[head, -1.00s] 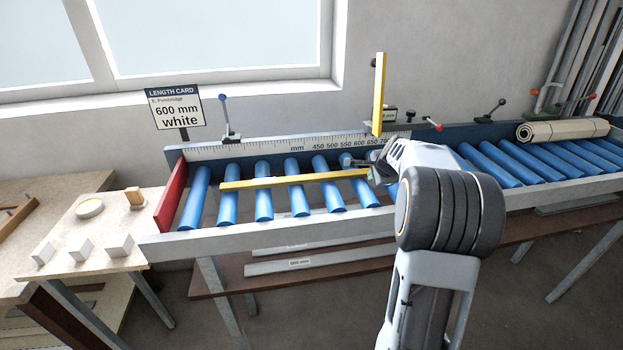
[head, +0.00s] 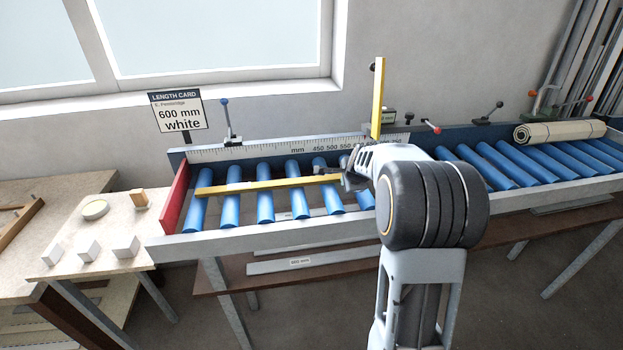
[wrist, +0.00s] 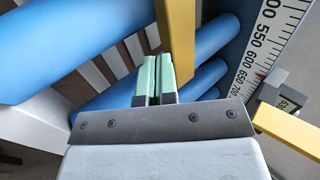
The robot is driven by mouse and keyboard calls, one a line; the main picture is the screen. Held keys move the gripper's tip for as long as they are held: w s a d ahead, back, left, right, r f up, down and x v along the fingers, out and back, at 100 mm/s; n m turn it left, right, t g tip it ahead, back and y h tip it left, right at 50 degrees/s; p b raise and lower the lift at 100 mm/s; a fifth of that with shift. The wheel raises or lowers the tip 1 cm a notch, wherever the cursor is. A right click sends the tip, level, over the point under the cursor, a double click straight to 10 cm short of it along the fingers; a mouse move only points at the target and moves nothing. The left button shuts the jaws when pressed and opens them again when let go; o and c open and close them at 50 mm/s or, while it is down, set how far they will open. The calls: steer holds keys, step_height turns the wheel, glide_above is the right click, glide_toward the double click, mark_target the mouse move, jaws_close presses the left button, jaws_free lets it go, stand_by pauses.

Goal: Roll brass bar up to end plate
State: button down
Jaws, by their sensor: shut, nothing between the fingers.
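The brass bar (head: 265,184) is a yellow strip lying lengthwise across the blue rollers. Its left end is a short gap from the red end plate (head: 173,198) at the table's left end. My gripper (head: 347,181) is at the bar's right end, with its tips partly hidden by my arm. In the wrist view the green fingers (wrist: 155,77) are shut together with nothing between them. The bar (wrist: 178,40) runs away just ahead of and beside them; I cannot tell whether they touch it.
A ruler (head: 240,151) runs along the back fence. A yellow upright (head: 377,98) stands behind my arm, near a small display box (wrist: 284,97). A length card (head: 178,113) reads 600 mm white. White blocks (head: 88,249) sit on the left bench. A rolled mat (head: 560,131) lies at right.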

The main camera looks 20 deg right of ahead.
mark_target(337, 182)
steer(key=shift+w+a+p, duration=0.2)
steer(key=shift+a+p, duration=1.1)
steer(key=shift+a, duration=0.3)
stand_by(0.9)
steer(key=shift+d+f, duration=0.15)
steer(key=shift+d+b, duration=0.6)
steer(key=shift+d, duration=0.05)
step_height(337, 182, up, 7)
steer(key=p, duration=0.5)
steer(key=shift+p, duration=0.4)
steer(key=shift+f, duration=0.1)
